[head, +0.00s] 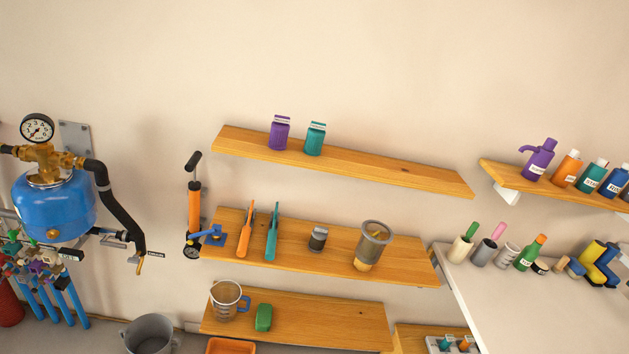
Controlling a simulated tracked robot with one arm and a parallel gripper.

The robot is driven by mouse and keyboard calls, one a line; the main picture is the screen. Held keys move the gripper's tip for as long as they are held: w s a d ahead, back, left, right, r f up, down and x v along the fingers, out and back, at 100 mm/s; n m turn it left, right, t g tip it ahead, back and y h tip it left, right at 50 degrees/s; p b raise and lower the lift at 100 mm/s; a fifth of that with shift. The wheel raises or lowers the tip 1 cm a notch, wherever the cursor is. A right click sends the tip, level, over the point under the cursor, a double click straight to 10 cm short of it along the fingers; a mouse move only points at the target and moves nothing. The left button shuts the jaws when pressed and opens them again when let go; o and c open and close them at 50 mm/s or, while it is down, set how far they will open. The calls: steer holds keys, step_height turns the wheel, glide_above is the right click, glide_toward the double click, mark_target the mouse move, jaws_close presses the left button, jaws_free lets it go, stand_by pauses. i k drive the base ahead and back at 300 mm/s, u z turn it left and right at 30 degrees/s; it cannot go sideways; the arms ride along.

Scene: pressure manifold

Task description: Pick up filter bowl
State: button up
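A cup-shaped, see-through vessel with a grey ring rim and a yellowish lower end (371,248) stands at the right part of the middle wooden shelf (290,254). It looks like the filter bowl, though no label shows. It is upright, with a small dark grey canister (318,239) to its left and a clear gap between them. My gripper is not in view, so its state and its distance from the bowl do not show.
Orange and teal pliers-like tools (245,232) stand left on that shelf. The upper shelf (400,175) is above; the lower shelf (330,322) holds a measuring jug (227,299). A white worktop (500,290) is at right, a blue tank (54,210) with pipes at left.

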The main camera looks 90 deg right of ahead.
mark_target(368, 250)
steer(key=u, duration=0.25)
steer(key=i, duration=2.3)
steer(key=z, duration=4.4)
steer(key=i, duration=0.6)
steer(key=z, duration=0.2)
